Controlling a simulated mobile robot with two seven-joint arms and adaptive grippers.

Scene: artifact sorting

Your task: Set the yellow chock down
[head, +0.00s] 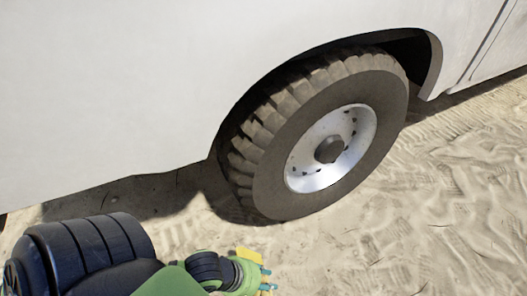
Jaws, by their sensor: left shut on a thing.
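The yellow chock (249,254) shows only in small part at the bottom of the head view, mostly hidden behind my left gripper. My left gripper (266,279), green with teal fingertips, is shut on it. They are in front of and below the wheel (328,150) in the picture, apart from the tyre. I cannot tell how high the chock is above the sand. My right gripper is not in view.
A white vehicle body (110,90) fills the upper part, with the big dark tyre under its arch. Rutted sand (400,235) lies open to the right of my gripper. A shadow lies under the vehicle.

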